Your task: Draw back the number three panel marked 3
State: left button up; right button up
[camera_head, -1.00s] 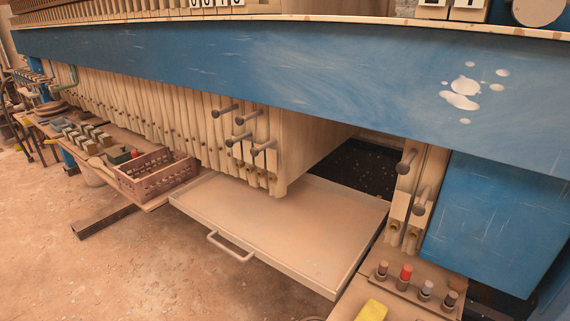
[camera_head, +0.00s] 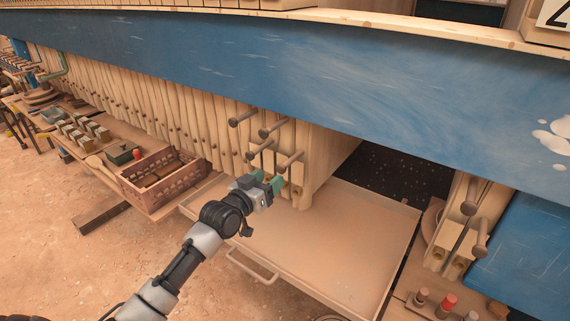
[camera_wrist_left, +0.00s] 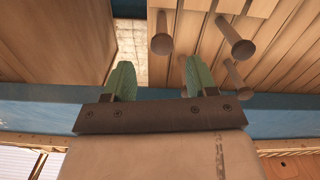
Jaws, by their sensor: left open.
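Upright wooden panels (camera_head: 163,105) stand in a row under a blue beam. No number 3 marking can be read, so I cannot tell which panel is number three. Dark round pegs (camera_head: 290,160) stick out of the panels at the near end of the stack. My left gripper (camera_head: 268,181) has green fingers and is open, just in front of the lower pegs. In the left wrist view the open gripper (camera_wrist_left: 157,72) points at the panels, with several pegs (camera_wrist_left: 236,38) ahead of and right of its fingers. Nothing is between the fingers. My right gripper is out of view.
A blue beam (camera_head: 250,60) runs above the panels. A shallow tray (camera_head: 345,240) with a handle sits below the gap. More pegs (camera_head: 473,195) stand on end panels at right. A reddish crate (camera_head: 160,186) lies on a low bench at left.

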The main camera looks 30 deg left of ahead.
aim_at(279, 170)
pick_arm(q)
jog(key=w, duration=0.5)
jog(key=w+d, duration=0.1)
jog(key=w, duration=0.2)
jog(key=shift+w+f+p, duration=0.1)
jog(key=shift+f+p, duration=0.05)
jog(key=shift+p, duration=0.2)
jog(key=shift+c, duration=0.5)
grip_shut()
